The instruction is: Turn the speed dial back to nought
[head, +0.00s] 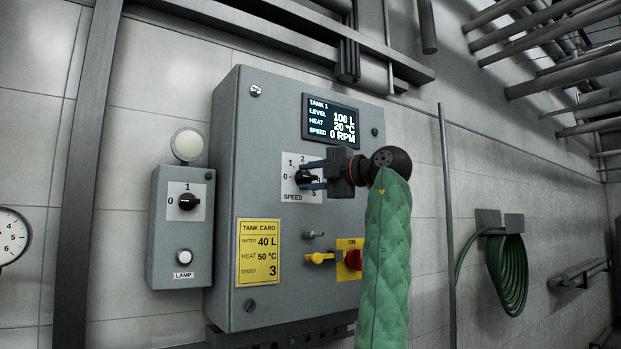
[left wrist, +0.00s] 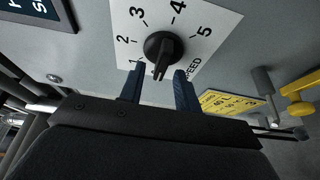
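The black speed dial (head: 300,177) sits on a white scale plate on the grey control box. In the left wrist view the dial (left wrist: 163,47) shows 1 to 5 around it; the 0 is hidden there. Its raised bar seems to point to the 0 side, though the gripper partly covers the dial in the head view. My left gripper (head: 312,175) is open at the dial. Its two blue fingers (left wrist: 160,88) are apart, near the end of the bar; contact cannot be told. The display (head: 331,120) reads speed 0 RPM. My right gripper is not in view.
A yellow tank card (head: 258,252), a yellow lever (head: 320,258) and a red switch (head: 353,259) are below the dial. A lamp box (head: 180,228) with its own knob hangs at left. A green hose (head: 508,270) hangs at right.

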